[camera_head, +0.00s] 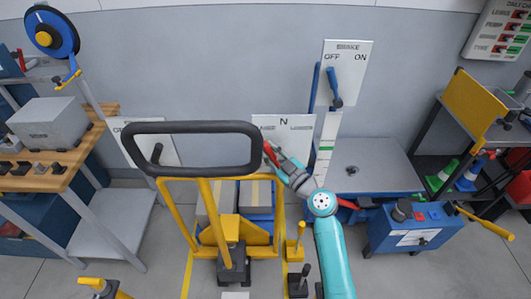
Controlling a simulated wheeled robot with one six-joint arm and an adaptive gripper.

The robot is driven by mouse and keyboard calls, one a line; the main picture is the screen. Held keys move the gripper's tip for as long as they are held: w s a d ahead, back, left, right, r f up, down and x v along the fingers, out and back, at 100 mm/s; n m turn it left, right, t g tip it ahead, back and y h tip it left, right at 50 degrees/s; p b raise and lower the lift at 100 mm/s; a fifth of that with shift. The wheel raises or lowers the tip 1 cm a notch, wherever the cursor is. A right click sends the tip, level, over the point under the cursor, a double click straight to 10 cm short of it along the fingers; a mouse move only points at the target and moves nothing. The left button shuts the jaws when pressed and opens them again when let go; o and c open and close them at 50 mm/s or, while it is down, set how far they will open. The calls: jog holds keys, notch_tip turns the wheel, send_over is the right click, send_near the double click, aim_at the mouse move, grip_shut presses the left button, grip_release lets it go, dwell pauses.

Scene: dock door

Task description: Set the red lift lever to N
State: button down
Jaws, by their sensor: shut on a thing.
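The red lift lever (270,157) shows as a small red piece at the right side of the black loop handle (190,127) of a yellow pallet truck. My gripper (273,155) is shut on the red lever, and its jaws hide much of it. A white sign plate (284,122) behind the handle carries the letter N at its top middle; its lower labels are too small to read and partly covered. I cannot tell exactly which mark the lever lines up with.
A blue brake lever (334,88) on a white OFF/ON plate (345,62) stands behind. A wooden bench (67,171) with a grey box (44,122) is at left. A blue cart (405,232) with a yellow handle stands at right. Boxes sit on the floor behind the truck.

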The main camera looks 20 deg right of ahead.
jog(key=m, duration=0.1)
jog(key=d+m+t, duration=0.1)
jog(key=d, duration=0.1)
jog(key=shift+s+d+r+m+t, duration=0.15)
jog(key=shift+s+r+m+t, duration=0.15)
jog(key=shift+s+r+m, duration=0.1)
jog(key=shift+s+d+m+t+h, duration=0.15)
jog(key=shift+d+m+t, duration=0.35)
jog(key=shift+m, duration=0.15)
jog(key=shift+s+d+m+t+h, duration=0.15)
jog(key=shift+d+m+t, duration=0.3)
jog(key=shift+m, duration=0.2)
jog(key=c, duration=1.2)
grip_release()
jog(key=v, duration=1.2)
jog(key=shift+r, duration=0.15)
